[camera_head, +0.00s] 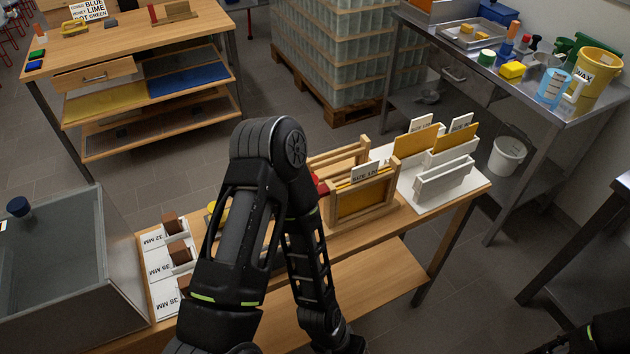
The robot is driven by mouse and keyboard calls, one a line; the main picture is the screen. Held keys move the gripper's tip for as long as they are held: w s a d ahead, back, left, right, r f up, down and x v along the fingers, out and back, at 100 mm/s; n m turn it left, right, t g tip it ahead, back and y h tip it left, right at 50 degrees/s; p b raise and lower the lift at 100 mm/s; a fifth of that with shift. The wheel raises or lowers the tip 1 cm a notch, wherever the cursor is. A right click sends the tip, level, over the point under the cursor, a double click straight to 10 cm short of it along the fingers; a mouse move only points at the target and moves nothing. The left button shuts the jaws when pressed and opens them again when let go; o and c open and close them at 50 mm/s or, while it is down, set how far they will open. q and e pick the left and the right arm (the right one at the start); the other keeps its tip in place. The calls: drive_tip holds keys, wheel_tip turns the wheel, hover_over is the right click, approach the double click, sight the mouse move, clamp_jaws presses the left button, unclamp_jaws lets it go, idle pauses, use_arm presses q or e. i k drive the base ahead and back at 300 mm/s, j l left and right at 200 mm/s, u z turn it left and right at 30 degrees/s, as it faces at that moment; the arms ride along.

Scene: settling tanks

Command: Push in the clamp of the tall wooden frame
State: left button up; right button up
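A wooden frame (389,190) with a yellow-orange panel and a white label stands upright on the wooden workbench (352,238), just right of my raised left arm. More wooden framing (350,151) shows behind it; I cannot tell whether it is a separate frame. A small red part (321,185), possibly the clamp, shows at the left side of the framing and is partly hidden by my arm. How far in it sits cannot be told. My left forearm points down in front of the bench, and its gripper is out of view.
White holders (443,181) with yellow panels stand right of the frame. Labelled cards with brown blocks (180,253) lie at the bench's left, beside a grey tank (75,270). A steel table (545,105) with bottles and a yellow bucket (592,82) stands at back right.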

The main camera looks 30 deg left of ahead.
sight(324, 191)
drive_tip(key=k+u, duration=0.1)
drive_tip(key=k, duration=0.3)
drive_tip(key=k+j+u, duration=0.1)
drive_tip(key=k, duration=0.35)
